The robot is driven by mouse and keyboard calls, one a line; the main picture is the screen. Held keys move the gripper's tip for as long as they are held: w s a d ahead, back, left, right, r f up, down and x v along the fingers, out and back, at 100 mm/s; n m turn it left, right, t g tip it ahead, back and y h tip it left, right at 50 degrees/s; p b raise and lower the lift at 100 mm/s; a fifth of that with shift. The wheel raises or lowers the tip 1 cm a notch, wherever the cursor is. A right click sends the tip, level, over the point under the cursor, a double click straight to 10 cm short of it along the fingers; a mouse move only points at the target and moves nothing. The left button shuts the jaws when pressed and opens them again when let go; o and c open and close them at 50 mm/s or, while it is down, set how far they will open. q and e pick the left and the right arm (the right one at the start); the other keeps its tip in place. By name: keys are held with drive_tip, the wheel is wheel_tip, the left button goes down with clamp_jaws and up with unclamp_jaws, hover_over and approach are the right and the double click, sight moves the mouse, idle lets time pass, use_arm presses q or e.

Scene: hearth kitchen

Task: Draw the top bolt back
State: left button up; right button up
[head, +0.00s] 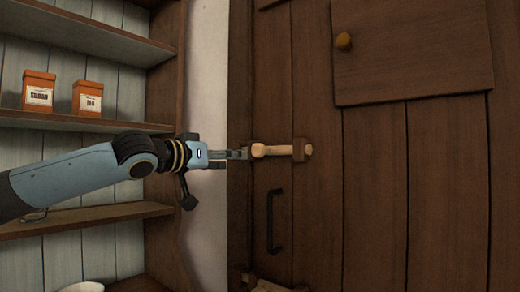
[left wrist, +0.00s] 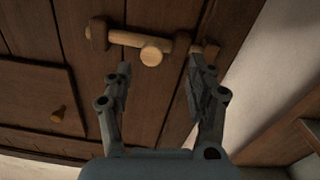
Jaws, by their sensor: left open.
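The top bolt (head: 285,150) is a pale wooden bar lying level across the dark plank door, held in brown wooden brackets. In the left wrist view the bolt (left wrist: 180,46) crosses the top of the picture, with the knob (left wrist: 152,54) showing between my fingertips. My left gripper (head: 243,154) is open and empty, its fingertips close to the knob in the head view. Whether a finger touches the knob I cannot tell. My right gripper is not in view.
A dark pull handle (head: 273,222) is on the door below the bolt. A small hatch (head: 415,55) with a yellowish knob (head: 344,41) is at upper right. Shelves at left hold orange tins (head: 38,91); a white bowl (head: 82,287) shows at the bottom.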

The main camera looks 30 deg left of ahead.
sight(256, 150)
use_arm(q)
drive_tip(key=w+p, duration=0.1)
drive_tip(key=w, duration=0.2)
drive_tip(key=w+d+r+p, duration=0.1)
drive_tip(key=w, duration=0.2)
drive_tip(key=w+r+p, duration=0.1)
drive_tip(key=w, duration=0.2)
drive_tip(key=shift+d+p, duration=0.35)
drive_tip(key=shift+d, duration=0.05)
drive_tip(key=shift+w+d+f, duration=0.1)
drive_tip(key=shift+w, duration=0.6)
clamp_jaws()
drive_tip(key=shift+w+f, duration=0.1)
